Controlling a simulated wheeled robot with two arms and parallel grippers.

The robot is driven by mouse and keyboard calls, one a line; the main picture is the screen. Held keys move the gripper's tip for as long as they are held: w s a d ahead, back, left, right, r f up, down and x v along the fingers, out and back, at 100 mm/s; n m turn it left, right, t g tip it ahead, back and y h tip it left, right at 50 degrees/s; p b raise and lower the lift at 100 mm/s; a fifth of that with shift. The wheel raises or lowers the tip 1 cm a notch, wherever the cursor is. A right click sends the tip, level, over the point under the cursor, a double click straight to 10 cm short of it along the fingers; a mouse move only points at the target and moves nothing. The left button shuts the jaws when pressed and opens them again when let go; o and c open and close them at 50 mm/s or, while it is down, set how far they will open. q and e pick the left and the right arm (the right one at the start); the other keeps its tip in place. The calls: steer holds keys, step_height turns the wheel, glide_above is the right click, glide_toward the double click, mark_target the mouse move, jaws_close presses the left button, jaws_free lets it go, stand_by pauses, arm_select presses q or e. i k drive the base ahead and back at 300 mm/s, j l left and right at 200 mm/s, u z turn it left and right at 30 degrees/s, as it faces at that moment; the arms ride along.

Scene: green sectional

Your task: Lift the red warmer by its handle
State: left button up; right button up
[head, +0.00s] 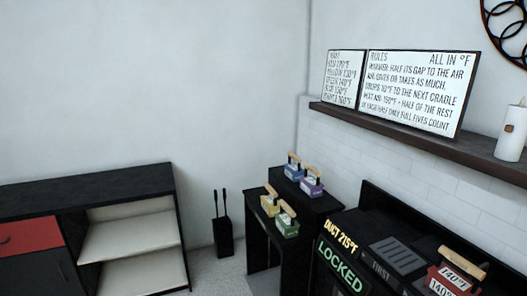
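The red warmer (447,284) sits at the bottom right on a black unit. It has a pale wooden handle (463,258) on top and white labels that read 140°F. The bottom of the red warmer is cut off by the picture's edge. Neither of my grippers shows in the head view.
The black unit shows "DUCT 215°F", a green "LOCKED" sign (340,266) and a slotted plate (398,254) marked "FIRST". Blue (293,173), purple (311,187), yellow (269,205) and green (287,227) handled blocks stand on black stands. Rules boards (415,92) rest on a shelf.

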mark_target(441, 279)
steer(key=z, duration=1.3)
steer(key=i+j+z, duration=0.15)
steer(key=j, duration=0.65)
steer(key=k, duration=0.05)
